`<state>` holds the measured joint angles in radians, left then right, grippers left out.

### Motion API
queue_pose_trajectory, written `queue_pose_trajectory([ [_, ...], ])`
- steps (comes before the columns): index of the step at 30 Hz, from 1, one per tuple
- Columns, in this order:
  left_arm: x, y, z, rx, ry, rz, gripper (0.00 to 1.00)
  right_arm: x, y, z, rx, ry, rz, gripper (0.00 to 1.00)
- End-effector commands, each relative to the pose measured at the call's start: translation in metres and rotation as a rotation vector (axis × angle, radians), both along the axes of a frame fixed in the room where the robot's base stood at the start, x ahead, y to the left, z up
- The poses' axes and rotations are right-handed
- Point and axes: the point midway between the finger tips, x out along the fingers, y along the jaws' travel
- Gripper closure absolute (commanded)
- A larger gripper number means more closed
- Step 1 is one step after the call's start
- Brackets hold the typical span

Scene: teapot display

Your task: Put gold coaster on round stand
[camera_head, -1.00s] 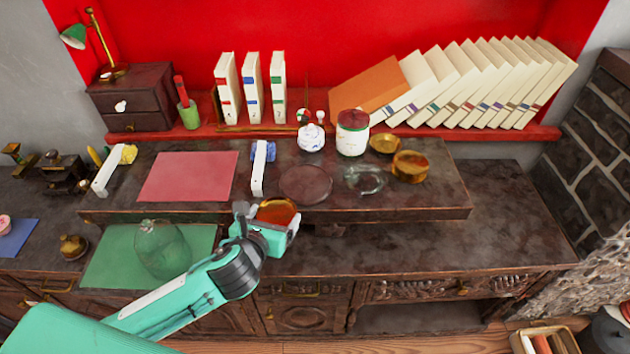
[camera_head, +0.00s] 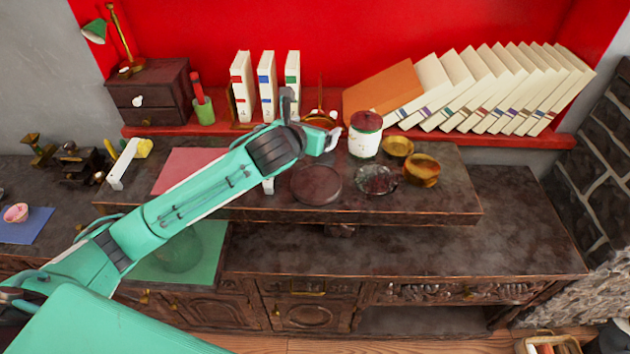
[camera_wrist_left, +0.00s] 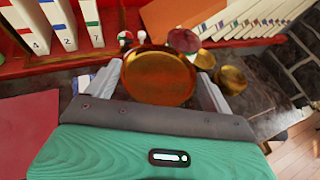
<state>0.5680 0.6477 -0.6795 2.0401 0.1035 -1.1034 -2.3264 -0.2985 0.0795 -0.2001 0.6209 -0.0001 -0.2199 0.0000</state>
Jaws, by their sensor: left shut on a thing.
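The gold coaster (camera_head: 320,120) is a shallow round dish held in my left gripper (camera_head: 312,128). In the wrist view the coaster (camera_wrist_left: 158,75) sits between the two pale fingers, which are shut on it, with its face toward the camera. A dark, flat round disc, which looks like the round stand (camera_head: 316,185), lies on the raised dark shelf with nothing on it. My left gripper and the coaster are above and behind it in the head view, apart from it. I cannot make out the round stand in the wrist view. My right gripper is not in view.
A white jar with a red lid (camera_head: 365,135) stands just right of the gripper. A glass dish (camera_head: 375,180) and gold bowls (camera_head: 422,170) are right of the stand. Upright books (camera_head: 266,85) stand behind. The lower counter (camera_head: 400,240) is clear.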

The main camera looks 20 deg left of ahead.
Motion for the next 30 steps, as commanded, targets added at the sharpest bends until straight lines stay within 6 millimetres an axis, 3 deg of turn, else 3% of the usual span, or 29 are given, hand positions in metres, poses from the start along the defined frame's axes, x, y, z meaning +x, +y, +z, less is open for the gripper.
queue_pose_trajectory([
  [12, -0.001, 0.000, -0.109, -0.003, 0.005, 0.002, 0.40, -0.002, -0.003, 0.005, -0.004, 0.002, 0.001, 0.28],
  [30, -0.001, 0.000, -0.177, 0.000, -0.001, 0.001, 0.40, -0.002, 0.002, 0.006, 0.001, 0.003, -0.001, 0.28],
])
